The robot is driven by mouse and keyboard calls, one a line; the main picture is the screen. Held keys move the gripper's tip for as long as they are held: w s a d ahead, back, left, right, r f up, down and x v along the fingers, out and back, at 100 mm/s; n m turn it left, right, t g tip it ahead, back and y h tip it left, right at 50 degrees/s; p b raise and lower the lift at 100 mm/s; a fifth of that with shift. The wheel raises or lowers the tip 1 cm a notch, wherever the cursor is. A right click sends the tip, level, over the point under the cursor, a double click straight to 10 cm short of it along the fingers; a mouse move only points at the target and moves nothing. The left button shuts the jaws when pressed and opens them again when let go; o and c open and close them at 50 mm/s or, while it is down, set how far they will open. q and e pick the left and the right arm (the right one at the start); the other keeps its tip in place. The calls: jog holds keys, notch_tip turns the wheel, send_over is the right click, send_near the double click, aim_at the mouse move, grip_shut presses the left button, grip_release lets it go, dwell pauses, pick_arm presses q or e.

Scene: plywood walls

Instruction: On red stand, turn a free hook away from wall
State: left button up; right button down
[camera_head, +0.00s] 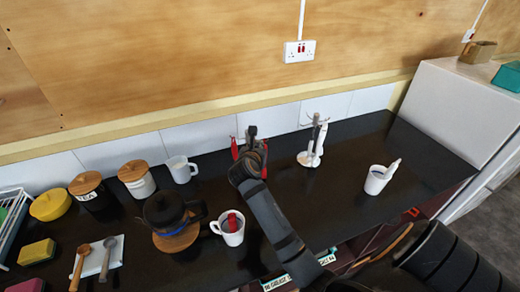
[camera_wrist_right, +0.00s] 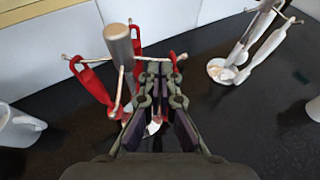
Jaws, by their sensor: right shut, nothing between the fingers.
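The red stand shows in the right wrist view as a grey-topped post (camera_wrist_right: 119,45) with thin hook arms spread around it. Red utensils (camera_wrist_right: 95,88) hang from some of its arms, and one hangs behind the post. A hook arm (camera_wrist_right: 180,58) reaches out on the post's right side. My right gripper (camera_wrist_right: 158,68) is shut and empty, its fingertips close to this right arm; I cannot tell whether they touch. In the head view my right gripper (camera_head: 250,157) covers most of the stand, with red utensils (camera_head: 236,148) showing beside it. My left gripper is not in view.
A second stand with white utensils (camera_head: 314,145) stands to the right. A white mug (camera_head: 376,180) is farther right. A coffee pot (camera_head: 165,212), a mug with a red item (camera_head: 231,236) and canisters (camera_head: 137,180) are at left. The tiled wall (camera_head: 215,132) runs behind.

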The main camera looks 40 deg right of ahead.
jog(key=n+t+y+p, duration=0.1)
jog(key=p, duration=0.1)
jog(key=n+t+y+p, duration=0.1)
jog(key=p, duration=0.1)
jog(key=shift+s+d+r+n, duration=0.1)
jog(key=shift+d+r+n, duration=0.1)
jog(key=shift+r+n, duration=0.1)
dwell(0.3)
jog(key=shift+a+f, duration=0.1)
